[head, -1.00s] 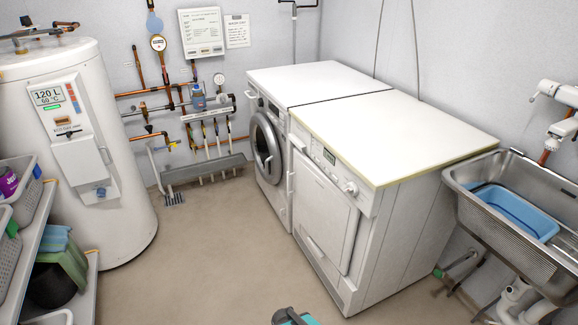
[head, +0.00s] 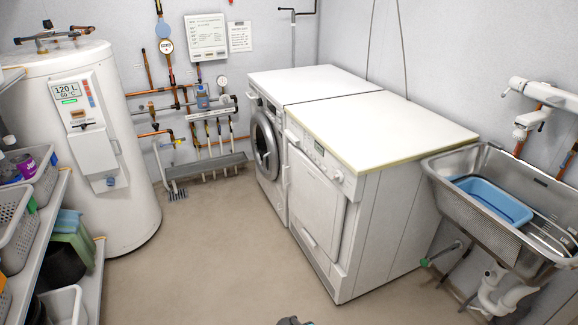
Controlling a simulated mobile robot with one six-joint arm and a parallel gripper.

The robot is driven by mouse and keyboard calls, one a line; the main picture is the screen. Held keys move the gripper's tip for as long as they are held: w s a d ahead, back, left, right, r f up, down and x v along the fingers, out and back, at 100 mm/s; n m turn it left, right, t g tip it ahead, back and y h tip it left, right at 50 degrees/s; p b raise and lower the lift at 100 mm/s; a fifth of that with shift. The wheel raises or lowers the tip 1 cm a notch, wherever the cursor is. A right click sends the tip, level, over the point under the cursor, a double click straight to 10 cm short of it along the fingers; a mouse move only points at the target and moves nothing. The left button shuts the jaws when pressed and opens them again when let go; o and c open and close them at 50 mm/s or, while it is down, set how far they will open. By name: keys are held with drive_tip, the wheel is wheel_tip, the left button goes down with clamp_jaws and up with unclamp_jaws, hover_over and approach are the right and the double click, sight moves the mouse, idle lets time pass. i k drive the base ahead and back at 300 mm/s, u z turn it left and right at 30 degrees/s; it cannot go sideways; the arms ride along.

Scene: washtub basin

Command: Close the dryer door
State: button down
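The dryer appears to be the nearer white machine (head: 392,215), with a rectangular front door (head: 316,205). The door lies close against the front; a thin dark line shows along its right edge, and I cannot tell whether it is fully latched. The white machine behind it (head: 262,188) has a round door with a dark window (head: 265,146), which sits at or near its front. My gripper's fingers are not in view.
The floor (head: 205,250) in front of the machines is clear. A steel sink (head: 445,190) with a blue basin (head: 492,200) stands right of the dryer. A white water heater (head: 125,210) and a shelf (head: 60,215) with baskets stand at the left. Pipes run along the back wall.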

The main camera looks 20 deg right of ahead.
sight(316, 201)
drive_tip(key=k, duration=0.9)
drive_tip(key=u, duration=0.35)
drive_tip(key=i, duration=0.4)
drive_tip(key=u, duration=0.7)
drive_tip(key=i, duration=1.3)
drive_tip(key=z, duration=0.55)
drive_tip(key=i, duration=0.5)
drive_tip(key=z, duration=0.25)
